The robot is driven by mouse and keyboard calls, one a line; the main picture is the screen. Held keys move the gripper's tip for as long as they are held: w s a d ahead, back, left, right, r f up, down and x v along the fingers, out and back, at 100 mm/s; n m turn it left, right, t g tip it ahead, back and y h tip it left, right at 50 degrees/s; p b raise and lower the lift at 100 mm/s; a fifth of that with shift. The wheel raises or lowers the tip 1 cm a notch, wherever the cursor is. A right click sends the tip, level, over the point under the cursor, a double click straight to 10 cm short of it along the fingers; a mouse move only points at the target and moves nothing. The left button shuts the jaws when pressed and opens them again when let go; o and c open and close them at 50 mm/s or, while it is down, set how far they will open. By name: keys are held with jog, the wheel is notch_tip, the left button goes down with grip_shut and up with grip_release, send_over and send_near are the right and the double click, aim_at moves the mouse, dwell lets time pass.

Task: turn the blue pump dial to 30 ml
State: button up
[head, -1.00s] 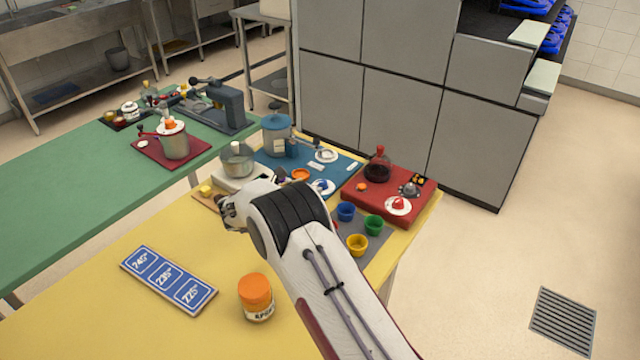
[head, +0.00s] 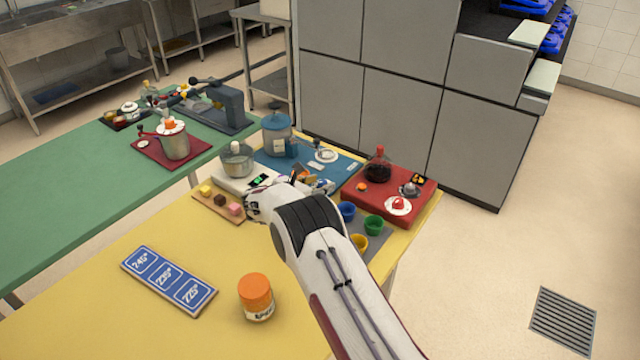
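A blue lidded pump container (head: 277,136) stands on the blue mat (head: 343,172) at the far side of the yellow table. A white dial with a grey knob (head: 325,155) lies at the back of this mat. The white dial with a blue knob, near the mat's front, is now mostly hidden by my gripper, and its setting cannot be read. My gripper (head: 308,180) is over the front of the blue mat, at or just above that dial. I cannot tell whether it touches the dial, and its fingers are too small and covered to judge.
To the right, a red mat (head: 417,206) holds a dark flask (head: 378,166) and a red-knobbed dial (head: 398,204). Blue, green (head: 374,225) and yellow cups stand before it. Left are a steel pot (head: 237,160) and a small board (head: 212,206). An orange-lidded jar (head: 256,296) stands in front.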

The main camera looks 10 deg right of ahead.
jog(key=shift+w+d+f, duration=0.1)
jog(key=shift+w+d, duration=0.15)
jog(key=c, duration=1.1)
jog(key=shift+o, duration=0.2)
jog(key=shift+w+m+h, duration=0.2)
jog(key=shift+m+h, duration=0.2)
jog(key=shift+c, duration=0.2)
jog(key=shift+a+m+g+h, duration=0.1)
jog(key=shift+m+g+h, duration=0.2)
jog(key=shift+m+g, duration=0.15)
jog(key=shift+s, duration=0.1)
jog(key=o, duration=1.1)
jog(key=shift+g, duration=0.25)
